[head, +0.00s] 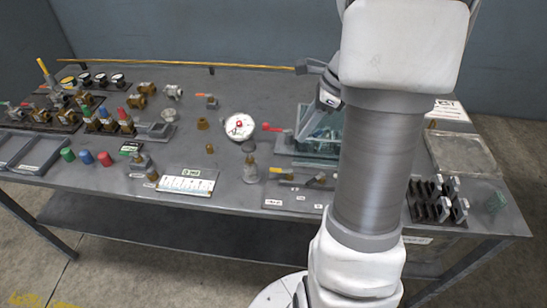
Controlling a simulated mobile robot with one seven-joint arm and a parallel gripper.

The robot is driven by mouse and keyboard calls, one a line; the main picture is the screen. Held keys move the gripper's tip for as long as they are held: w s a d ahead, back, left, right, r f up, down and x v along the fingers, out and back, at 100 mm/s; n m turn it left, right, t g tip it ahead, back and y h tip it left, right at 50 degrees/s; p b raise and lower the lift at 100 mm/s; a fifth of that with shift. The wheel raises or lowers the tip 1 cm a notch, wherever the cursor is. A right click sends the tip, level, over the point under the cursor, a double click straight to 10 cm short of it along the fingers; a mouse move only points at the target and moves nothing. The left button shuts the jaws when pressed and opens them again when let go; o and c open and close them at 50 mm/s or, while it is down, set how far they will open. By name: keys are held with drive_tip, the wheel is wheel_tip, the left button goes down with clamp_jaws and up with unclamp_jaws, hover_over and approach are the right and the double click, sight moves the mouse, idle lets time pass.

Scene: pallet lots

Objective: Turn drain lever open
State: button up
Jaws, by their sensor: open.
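A red lever handle (272,127) points left from the near-left side of a teal-green tank (301,148) on the table. It looks like the drain lever, though no readable label confirms it. My arm hides the gripper's right side and the tank's right part, so the exact finger positions are unclear.
A round white gauge (239,126) stands left of the red handle. Brass fittings and valves (144,90) crowd the left. A white labelled strip (187,183) lies in front. Black racks (432,199) and a grey tray (459,154) are at right. The back middle is fairly clear.

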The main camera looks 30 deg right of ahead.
sight(276, 169)
drive_tip(key=b+x, duration=0.2)
drive_tip(key=x, duration=1.3)
drive_tip(key=shift+f, duration=0.2)
clamp_jaws()
